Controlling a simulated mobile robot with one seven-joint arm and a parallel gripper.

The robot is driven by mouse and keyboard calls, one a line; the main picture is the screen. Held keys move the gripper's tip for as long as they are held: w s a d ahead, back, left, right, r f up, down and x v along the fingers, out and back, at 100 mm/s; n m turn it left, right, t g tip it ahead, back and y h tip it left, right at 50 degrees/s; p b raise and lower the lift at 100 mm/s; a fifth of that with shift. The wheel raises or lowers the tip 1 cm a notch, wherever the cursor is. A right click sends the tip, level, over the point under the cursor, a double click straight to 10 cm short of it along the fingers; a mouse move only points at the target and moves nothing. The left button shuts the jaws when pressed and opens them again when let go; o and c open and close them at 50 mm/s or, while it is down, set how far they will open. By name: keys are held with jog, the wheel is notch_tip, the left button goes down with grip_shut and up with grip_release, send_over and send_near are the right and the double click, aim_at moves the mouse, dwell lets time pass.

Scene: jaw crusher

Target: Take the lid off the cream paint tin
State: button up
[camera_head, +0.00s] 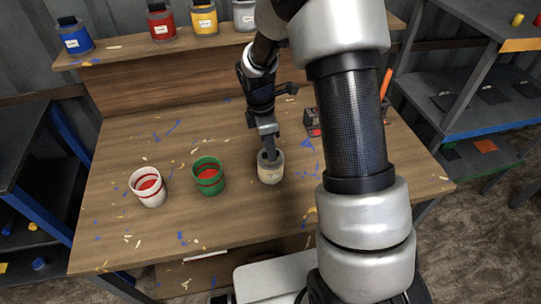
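The cream paint tin (271,175) stands upright on the wooden workbench, right of a green container. My gripper (270,154) points down at the top of the tin, with its fingertips at or just over the rim. The fingers look close together, but at this size I cannot tell whether they are shut on anything. The gripper partly covers the tin's top, so I cannot make out the lid.
A green container (208,181) and a white one (148,191), both with red inside, stand left of the tin. Blue (75,39), red (162,26), yellow and grey tins line the back shelf. A red-and-dark item (313,124) lies behind my arm. Scraps litter the bench.

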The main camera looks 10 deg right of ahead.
jog(key=shift+f, duration=0.4)
jog(key=shift+c, duration=0.4)
grip_shut()
jog(key=shift+r, duration=0.15)
